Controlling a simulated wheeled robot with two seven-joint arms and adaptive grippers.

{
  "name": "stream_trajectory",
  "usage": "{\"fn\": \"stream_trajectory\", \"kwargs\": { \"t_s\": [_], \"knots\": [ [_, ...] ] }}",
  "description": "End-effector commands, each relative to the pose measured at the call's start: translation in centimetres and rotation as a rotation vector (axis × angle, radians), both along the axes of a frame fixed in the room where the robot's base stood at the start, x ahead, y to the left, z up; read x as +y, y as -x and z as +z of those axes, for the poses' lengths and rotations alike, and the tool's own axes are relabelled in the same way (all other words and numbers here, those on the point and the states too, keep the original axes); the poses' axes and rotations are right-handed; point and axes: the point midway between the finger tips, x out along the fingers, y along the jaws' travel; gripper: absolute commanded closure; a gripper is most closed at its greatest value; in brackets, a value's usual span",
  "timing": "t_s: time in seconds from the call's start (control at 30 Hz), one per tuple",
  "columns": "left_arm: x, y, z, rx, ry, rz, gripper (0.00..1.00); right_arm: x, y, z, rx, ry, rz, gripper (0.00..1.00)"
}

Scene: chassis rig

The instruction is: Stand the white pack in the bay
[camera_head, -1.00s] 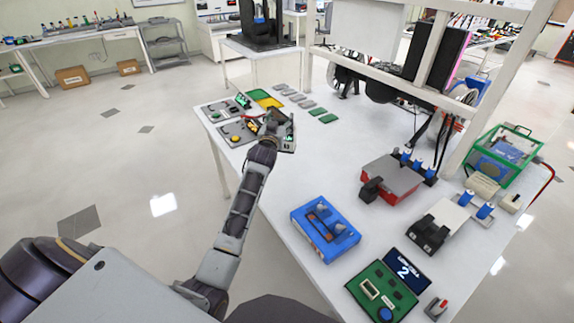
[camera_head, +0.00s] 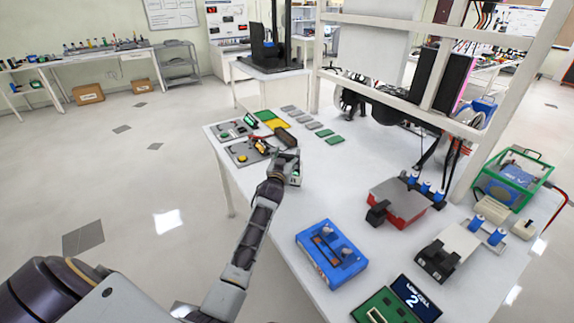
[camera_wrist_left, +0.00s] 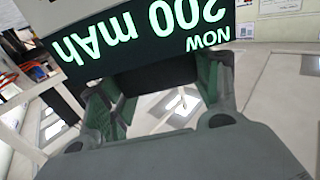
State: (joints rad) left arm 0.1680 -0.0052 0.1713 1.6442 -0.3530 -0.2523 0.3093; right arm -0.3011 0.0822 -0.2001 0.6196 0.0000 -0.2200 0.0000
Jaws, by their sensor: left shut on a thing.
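My left gripper (camera_head: 287,163) is over the table's left part, close to the left edge. In the left wrist view its two fingers (camera_wrist_left: 158,95) are shut on a dark block, the held pack (camera_wrist_left: 160,72). A lit panel (camera_wrist_left: 140,38) at that block reads "200 mAh NOW" upside down. In the head view the arm mostly hides the held pack; a small green glow shows at its side. I cannot tell whether it is white. Which thing is the bay is unclear. My right gripper is not in view.
A white frame (camera_head: 440,121) rises on the right.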

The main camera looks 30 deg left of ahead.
Motion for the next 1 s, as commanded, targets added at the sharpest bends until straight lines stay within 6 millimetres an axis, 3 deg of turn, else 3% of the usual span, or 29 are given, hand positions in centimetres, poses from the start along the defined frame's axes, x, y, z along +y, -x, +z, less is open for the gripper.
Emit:
{"fn": "stream_trajectory", "kwargs": {
  "t_s": [0.27, 0.63, 1.0],
  "knots": [
    [0.0, 0.0, 0.1, -0.004, -0.001, 0.0, 0.99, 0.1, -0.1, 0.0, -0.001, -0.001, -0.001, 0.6],
    [0.0, 0.0, -3.1, -0.004, 0.0, 0.0, 0.99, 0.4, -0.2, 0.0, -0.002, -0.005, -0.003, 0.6],
    [0.0, 0.0, -3.5, -0.005, -0.001, -0.001, 0.99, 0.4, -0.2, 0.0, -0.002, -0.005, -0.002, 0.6]
  ]
}}
